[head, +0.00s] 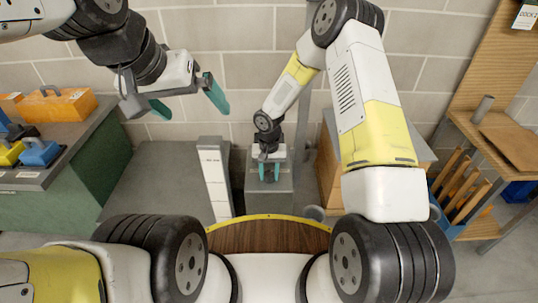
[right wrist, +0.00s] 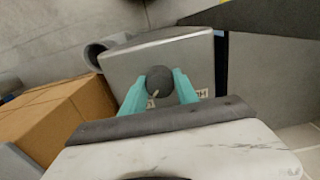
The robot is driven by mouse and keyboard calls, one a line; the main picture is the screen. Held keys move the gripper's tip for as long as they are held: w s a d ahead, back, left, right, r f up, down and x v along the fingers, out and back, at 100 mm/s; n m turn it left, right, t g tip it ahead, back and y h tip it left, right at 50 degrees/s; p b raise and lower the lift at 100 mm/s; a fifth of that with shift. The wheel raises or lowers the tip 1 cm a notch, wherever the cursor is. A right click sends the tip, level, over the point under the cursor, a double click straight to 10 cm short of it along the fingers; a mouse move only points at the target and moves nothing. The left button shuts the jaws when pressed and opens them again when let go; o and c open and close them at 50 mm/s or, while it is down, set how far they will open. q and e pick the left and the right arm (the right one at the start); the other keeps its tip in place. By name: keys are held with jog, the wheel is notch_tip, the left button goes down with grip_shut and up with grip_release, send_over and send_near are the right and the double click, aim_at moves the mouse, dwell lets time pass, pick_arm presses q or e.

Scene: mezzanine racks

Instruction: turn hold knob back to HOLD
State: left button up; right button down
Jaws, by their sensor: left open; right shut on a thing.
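The hold knob (right wrist: 160,80) is a dark round knob on a grey metal box (right wrist: 125,62). In the right wrist view it sits between the two teal fingertips of my right gripper (right wrist: 160,86), which is shut on it. A pale pointer line shows on the knob, and label plates lie beside it, partly hidden by the fingers, so I cannot read its setting. In the head view my right gripper (head: 268,165) is over the grey box (head: 283,197), and hides the knob. My left gripper (head: 190,102) is open and empty, raised at the upper left.
A green bench (head: 60,190) with an orange case (head: 58,108) and several padlock-like items stands at the left. A white panelled post (head: 214,180) stands left of the grey box. A wooden rack (head: 490,140) stands at the right.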

jog(key=shift+n, duration=0.3)
jog(key=n, duration=0.3)
jog(key=shift+n, duration=0.3)
jog(key=n, duration=0.4)
jog(key=shift+n, duration=0.3)
jog(key=n, duration=0.4)
jog(key=shift+n, duration=2.5)
jog(key=c, duration=0.9)
grip_release()
